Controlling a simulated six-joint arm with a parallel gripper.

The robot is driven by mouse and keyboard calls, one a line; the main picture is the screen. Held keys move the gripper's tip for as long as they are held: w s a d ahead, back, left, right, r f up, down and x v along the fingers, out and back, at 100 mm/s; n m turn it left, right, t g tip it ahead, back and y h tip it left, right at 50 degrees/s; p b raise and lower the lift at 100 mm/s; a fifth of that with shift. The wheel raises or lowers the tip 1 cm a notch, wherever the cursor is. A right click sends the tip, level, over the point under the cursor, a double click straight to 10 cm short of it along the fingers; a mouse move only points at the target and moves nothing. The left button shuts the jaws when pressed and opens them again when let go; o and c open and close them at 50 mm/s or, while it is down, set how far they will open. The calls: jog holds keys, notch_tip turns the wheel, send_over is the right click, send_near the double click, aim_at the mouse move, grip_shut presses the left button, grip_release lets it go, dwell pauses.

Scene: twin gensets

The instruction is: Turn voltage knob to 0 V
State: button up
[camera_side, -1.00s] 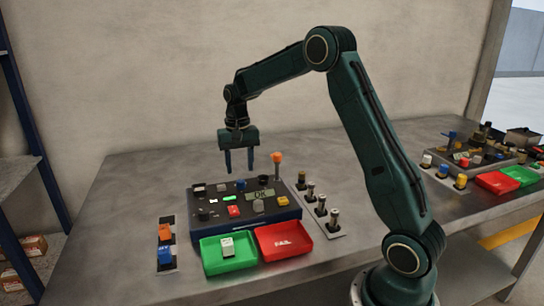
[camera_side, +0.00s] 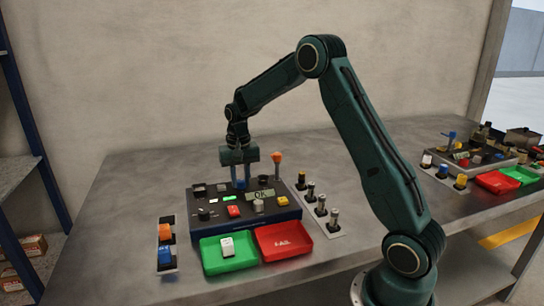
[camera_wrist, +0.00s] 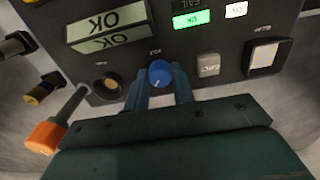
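The round blue knob (camera_wrist: 160,73) is on the dark control panel (camera_wrist: 210,55), with a small label beside it that I take for the voltage label but cannot read clearly. A small pale mark shows on its face. My gripper (camera_wrist: 161,76) has one finger on each side of the knob, close against it, and appears shut on it. In the side view my gripper (camera_side: 240,182) points straight down at the back of the panel and hides most of the knob there. The panel display (camera_wrist: 108,27) reads OK, upside down in the wrist view.
A lever with an orange knob (camera_side: 277,158) stands close right of my gripper. Green (camera_side: 228,262) and red (camera_side: 290,246) trays lie in front of the panel. Several upright plugs (camera_side: 322,207) stand to the right. A second panel (camera_side: 470,155) is at far right.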

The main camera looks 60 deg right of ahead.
aim_at(241, 181)
jog(key=shift+n, duration=0.4)
jog(key=shift+c, duration=0.4)
jog(key=n, duration=0.8)
dwell(0.4)
jog(key=o, duration=1)
jog(key=shift+r, duration=0.1)
notch_tip(241, 181, up, 14)
